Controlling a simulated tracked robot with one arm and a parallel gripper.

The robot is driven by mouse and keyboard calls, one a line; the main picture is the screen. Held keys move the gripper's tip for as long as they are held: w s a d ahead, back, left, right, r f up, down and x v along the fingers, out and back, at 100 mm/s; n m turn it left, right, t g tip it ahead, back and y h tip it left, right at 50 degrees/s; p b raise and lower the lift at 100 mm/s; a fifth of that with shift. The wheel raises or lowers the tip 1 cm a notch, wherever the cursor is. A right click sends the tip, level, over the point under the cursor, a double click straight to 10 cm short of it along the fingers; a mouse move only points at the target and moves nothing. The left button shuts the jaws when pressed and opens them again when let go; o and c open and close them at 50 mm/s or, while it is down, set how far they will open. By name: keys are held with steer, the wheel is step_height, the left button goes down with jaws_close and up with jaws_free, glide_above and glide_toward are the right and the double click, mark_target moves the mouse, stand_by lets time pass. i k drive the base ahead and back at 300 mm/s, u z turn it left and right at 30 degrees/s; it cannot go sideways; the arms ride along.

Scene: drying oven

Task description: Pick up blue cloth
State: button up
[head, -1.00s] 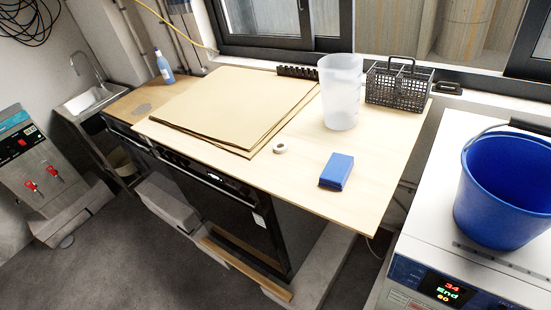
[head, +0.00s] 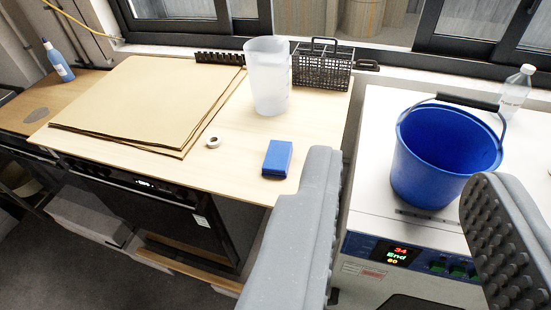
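The blue cloth (head: 278,158) is a small folded block lying flat on the light wooden worktop (head: 232,176), near its front right edge. My gripper (head: 395,195) shows at the lower right as two grey fingers, the right one with a studded pad. The fingers are wide apart with nothing held between them. The left finger is to the right of the cloth in the picture and apart from it. The rest of the gripper is out of view.
A clear jug (head: 267,78), a black basket (head: 322,66), a tape roll (head: 213,142) and brown sheets (head: 150,97) are on the worktop. A blue bucket (head: 440,160) and a bottle (head: 515,92) stand on the white machine (head: 372,170) at right.

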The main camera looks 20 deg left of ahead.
mark_target(277, 162)
steer(key=u, duration=0.05)
steer(key=i, duration=1)
steer(key=z, duration=0.1)
